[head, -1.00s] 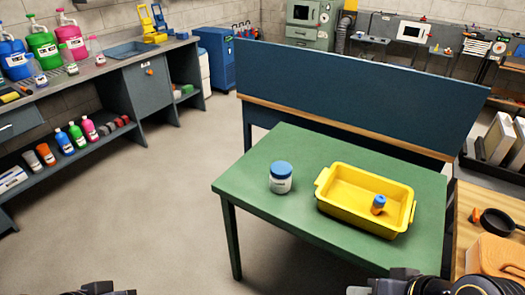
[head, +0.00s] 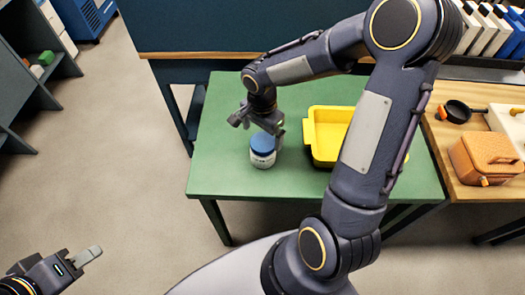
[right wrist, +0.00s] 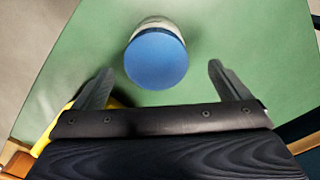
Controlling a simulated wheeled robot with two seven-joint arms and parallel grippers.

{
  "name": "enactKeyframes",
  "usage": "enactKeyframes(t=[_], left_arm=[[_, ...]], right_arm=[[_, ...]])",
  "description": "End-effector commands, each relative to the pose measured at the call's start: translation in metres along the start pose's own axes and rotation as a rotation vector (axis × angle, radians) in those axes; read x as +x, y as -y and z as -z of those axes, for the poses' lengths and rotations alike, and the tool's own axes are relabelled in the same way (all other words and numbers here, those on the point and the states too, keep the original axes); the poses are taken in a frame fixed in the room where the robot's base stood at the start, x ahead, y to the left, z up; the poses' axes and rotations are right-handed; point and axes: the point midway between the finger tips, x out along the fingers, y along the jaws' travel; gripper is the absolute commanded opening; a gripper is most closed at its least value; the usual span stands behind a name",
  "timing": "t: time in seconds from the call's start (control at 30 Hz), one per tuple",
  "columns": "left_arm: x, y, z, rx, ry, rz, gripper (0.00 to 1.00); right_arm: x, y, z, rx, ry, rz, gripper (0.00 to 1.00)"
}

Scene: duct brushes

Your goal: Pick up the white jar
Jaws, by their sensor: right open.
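The white jar (head: 263,158) with a blue lid stands upright on the green table (head: 225,180), left of the yellow bin. My right gripper (head: 259,119) is just behind and above the jar. In the right wrist view the jar's blue lid (right wrist: 156,59) lies ahead of the open, empty fingers (right wrist: 157,84), roughly midway between them. I cannot tell from the head view whether a finger touches the jar. My left gripper (head: 88,257) is at the lower left, away from the table; one finger shows clearly and its opening is unclear.
The yellow bin (head: 323,140) stands right of the jar, partly hidden by my right arm. A wooden side table (head: 460,180) at the right holds a dark pan (head: 456,111) and an orange-brown box (head: 487,158). A dark blue panel (head: 200,28) rises behind the green table.

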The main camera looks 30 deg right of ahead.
Motion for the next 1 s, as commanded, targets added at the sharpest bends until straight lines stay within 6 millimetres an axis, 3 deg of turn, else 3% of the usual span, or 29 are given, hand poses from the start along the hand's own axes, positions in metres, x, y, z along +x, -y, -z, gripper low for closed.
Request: enactKeyframes(t=[0.5,0.8,1.0], left_arm=[[-0.008,-0.004,0.004,0.000,0.000,0.000,0.36],[-0.008,-0.004,0.004,0.000,0.000,0.000,0.36],[-0.008,-0.004,0.004,0.000,0.000,0.000,0.36]], right_arm=[[0.067,-0.004,-0.001,0.001,0.003,-0.004,0.96],[0.073,-0.004,-0.001,0.002,0.001,0.000,0.96],[0.073,-0.004,-0.001,0.001,0.001,0.000,0.72]])
